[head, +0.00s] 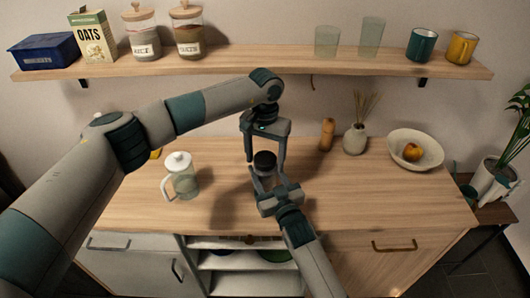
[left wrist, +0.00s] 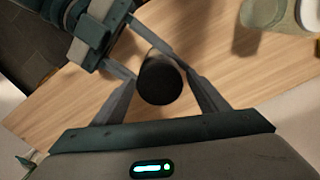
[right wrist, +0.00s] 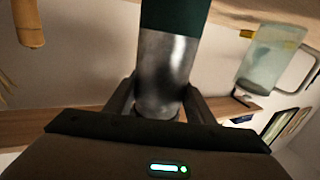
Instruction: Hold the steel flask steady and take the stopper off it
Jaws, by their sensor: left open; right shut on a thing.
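The steel flask (head: 267,180) stands upright near the middle of the table, with its dark stopper (head: 265,160) on top. My right gripper (head: 268,187) is shut on the flask's body from the front. In the right wrist view the steel body (right wrist: 164,70) sits between the fingers, with a teal part (right wrist: 175,15) at the base end; the stopper is hidden there. My left gripper (head: 265,158) points down over the flask, open. In the left wrist view the stopper (left wrist: 160,80) shows between its spread fingertips, with gaps beside it; I cannot tell its exact height relative to the tips.
A glass jug with a white lid (head: 181,176) stands to the left. A pepper mill (head: 327,134), a reed vase (head: 355,139) and a fruit bowl (head: 415,149) stand at the back right. A loaded shelf (head: 290,58) runs above. The right front of the table is clear.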

